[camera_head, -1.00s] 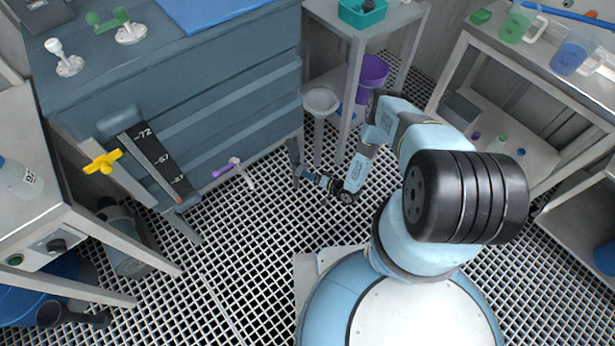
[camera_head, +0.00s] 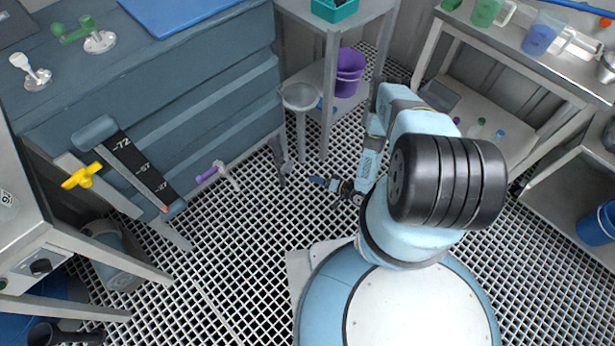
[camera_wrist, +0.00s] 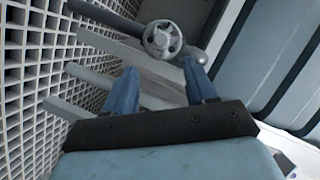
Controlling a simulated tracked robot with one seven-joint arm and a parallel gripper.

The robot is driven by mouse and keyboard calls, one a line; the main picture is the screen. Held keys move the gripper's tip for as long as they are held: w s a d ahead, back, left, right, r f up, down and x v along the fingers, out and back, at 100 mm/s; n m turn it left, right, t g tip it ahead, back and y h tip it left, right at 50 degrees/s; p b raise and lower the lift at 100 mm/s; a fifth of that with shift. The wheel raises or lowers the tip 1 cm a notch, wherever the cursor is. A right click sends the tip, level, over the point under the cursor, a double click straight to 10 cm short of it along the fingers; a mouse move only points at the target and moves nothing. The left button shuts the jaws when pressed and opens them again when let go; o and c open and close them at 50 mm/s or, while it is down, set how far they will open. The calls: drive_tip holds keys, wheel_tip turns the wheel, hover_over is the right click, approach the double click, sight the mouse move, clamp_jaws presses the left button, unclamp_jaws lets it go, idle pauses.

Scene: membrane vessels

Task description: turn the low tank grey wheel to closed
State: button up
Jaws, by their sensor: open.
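The grey wheel (camera_wrist: 162,40) is round and spoked, at the top centre of the wrist view, on a grey pipe fitting. It lies ahead of my gripper (camera_wrist: 160,66), roughly in line with the gap between the blue fingers. The fingers are apart with nothing between them, and I see no contact with the wheel. In the head view my gripper (camera_head: 315,180) is low over the grating, right of the blue-grey tank's (camera_head: 190,85) near right corner. The wheel is too small to make out clearly there.
A yellow handle (camera_head: 82,176) and a purple-handled valve (camera_head: 215,172) are on the tank's front side. A pale funnel (camera_head: 301,96) stands close behind my gripper. A purple bucket (camera_head: 348,75) sits on the stand's lower shelf. The grating (camera_head: 235,240) before the tank is mostly clear.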

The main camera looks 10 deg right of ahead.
drive_tip(key=shift+v, duration=1.35)
